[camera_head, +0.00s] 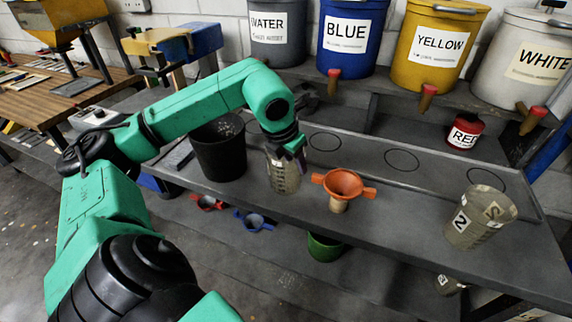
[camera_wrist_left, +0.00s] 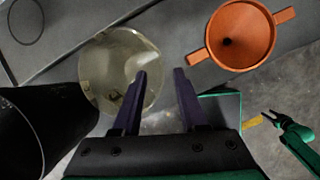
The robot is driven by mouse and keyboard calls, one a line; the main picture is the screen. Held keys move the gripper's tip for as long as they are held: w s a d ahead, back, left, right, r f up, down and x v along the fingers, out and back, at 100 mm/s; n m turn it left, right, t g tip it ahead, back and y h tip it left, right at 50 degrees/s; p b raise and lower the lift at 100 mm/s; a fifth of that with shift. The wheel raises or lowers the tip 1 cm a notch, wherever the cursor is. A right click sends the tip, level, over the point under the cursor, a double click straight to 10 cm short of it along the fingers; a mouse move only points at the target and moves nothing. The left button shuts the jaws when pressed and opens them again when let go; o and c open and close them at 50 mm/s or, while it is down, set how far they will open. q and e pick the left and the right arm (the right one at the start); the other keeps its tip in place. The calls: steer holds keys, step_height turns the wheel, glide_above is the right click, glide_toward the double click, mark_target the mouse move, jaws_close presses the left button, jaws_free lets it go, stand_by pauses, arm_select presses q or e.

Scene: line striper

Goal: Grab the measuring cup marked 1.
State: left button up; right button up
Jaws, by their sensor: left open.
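A clear measuring cup (camera_head: 284,178) stands on the grey bench beside the black bucket; I cannot read its number. It also shows in the left wrist view (camera_wrist_left: 112,62). My left gripper (camera_head: 293,148) is open at the cup's rim. In the left wrist view my left gripper (camera_wrist_left: 161,76) has its left finger over the cup's mouth and its right finger just outside the rim. I cannot tell how deep the fingers are. A second measuring cup (camera_head: 480,218), marked 2, stands at the bench's right. A small green and black part (camera_wrist_left: 290,140) looks like my right arm.
A black bucket (camera_head: 218,150) stands left of the cup and an orange funnel (camera_head: 342,184) right of it. Labelled paint buckets, such as the blue one (camera_head: 352,35), line the shelf behind. A red can (camera_head: 464,132) is farther back.

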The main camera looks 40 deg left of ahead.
mark_target(298, 172)
arm_select(q)
steer(key=p+x, duration=0.1)
steer(key=x, duration=0.2)
steer(key=shift+w+f, duration=0.15)
steer(key=shift+f, duration=0.3)
jaws_close()
